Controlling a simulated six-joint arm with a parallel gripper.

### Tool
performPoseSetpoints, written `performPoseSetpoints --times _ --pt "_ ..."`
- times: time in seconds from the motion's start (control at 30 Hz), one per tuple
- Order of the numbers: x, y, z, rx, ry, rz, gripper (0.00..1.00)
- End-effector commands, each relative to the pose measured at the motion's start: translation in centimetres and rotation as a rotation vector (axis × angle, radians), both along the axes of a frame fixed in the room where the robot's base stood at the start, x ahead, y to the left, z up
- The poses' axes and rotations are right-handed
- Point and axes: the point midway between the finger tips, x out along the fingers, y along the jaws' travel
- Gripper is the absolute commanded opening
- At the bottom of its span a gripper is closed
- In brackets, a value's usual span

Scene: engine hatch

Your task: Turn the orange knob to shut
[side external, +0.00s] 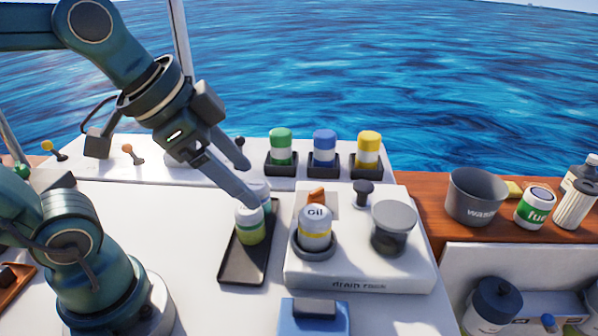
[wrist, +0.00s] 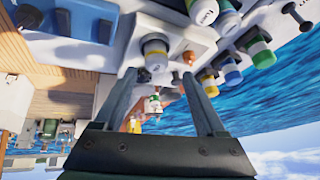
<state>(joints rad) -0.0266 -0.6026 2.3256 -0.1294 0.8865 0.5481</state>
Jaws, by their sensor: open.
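The orange knob (side external: 316,196) sits on the white drain block (side external: 300,272), behind the can marked oil. In the wrist view the orange knob (wrist: 189,58) shows just beyond the tip of the right-hand finger. My gripper (side external: 249,184) is open, its fingers slanting down at the left of the knob, over or beside the cans on the dark tray. The exact gap to the knob cannot be told.
A dark tray (side external: 238,268) holds two cans. Green, blue and yellow jars (side external: 324,146) line the back. An orange-tipped lever (side external: 130,152) stands back left.

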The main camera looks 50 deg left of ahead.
Motion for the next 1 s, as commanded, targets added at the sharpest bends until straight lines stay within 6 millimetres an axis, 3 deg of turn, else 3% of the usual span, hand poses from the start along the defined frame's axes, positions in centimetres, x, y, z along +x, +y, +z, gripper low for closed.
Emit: performPoseSetpoints --times 0.17,0.33,0.6,0.8,1.0 --pt "4.3 -0.1 0.8 0.047 0.015 -0.178 0.73" --pt "9.0 0.7 0.2 0.068 0.032 -0.320 0.73" --pt "15.1 3.6 -4.2 0.030 0.089 -0.415 0.73" --pt "16.3 5.4 -7.9 -0.033 0.162 -0.367 0.73" --pt "16.2 5.8 -9.9 -0.054 0.199 -0.349 0.73"
